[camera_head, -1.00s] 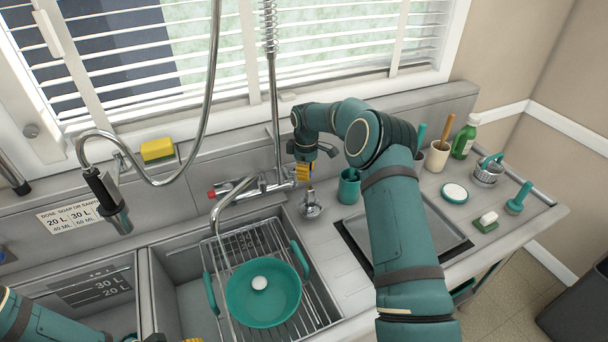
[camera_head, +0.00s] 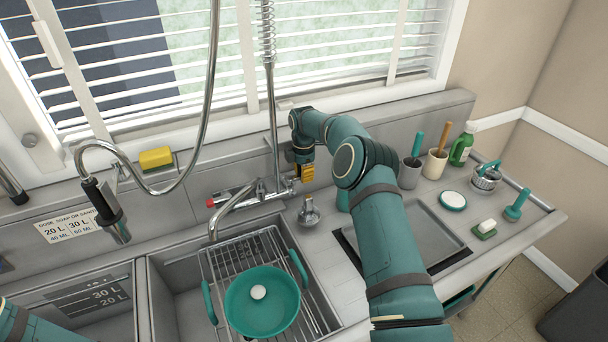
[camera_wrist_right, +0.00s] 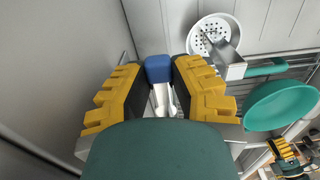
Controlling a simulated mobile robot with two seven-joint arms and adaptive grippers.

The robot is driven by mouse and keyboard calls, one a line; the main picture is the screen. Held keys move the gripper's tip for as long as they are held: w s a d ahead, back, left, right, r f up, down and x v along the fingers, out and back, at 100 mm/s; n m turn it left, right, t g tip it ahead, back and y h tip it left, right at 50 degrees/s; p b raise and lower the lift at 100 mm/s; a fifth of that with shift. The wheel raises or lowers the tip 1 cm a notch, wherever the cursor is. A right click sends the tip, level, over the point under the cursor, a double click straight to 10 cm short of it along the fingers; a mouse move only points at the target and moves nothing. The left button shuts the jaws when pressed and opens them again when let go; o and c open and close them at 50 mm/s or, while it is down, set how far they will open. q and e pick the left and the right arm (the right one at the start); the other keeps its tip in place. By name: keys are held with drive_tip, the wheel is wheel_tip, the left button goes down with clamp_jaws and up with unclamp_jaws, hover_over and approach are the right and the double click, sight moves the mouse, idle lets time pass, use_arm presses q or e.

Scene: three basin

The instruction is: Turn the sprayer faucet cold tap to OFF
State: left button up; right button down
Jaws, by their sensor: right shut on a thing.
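The sprayer faucet (camera_head: 262,190) is a chrome fixture on the back ledge of the sink, with a tall spring riser and a spout over the right basin. Its red-ended tap (camera_head: 210,203) shows at the left end. My right gripper (camera_head: 306,172) is at the right end of the faucet and hides that end in the head view. In the right wrist view a blue tap cap (camera_wrist_right: 158,68) sits between its yellow-padded fingertips, which are shut on it. My left gripper (camera_wrist_right: 288,152) shows small at the lower right of the wrist view; its opening is unclear.
A teal bowl (camera_head: 240,317) with a white round item sits on a wire rack (camera_head: 211,262) in the right basin. A hanging hose spray head (camera_head: 104,208) is at left. A metal strainer-like piece (camera_head: 309,212) lies below my right gripper. Several cups and brushes stand at right.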

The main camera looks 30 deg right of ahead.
drive_tip(key=shift+f, duration=0.1)
idle(0.4)
drive_tip(key=c, duration=0.8)
unclamp_jaws()
drive_tip(key=shift+w+a, duration=0.1)
wheel_tip(320, 180, up, 12)
drive_tip(key=shift+r, duration=0.1)
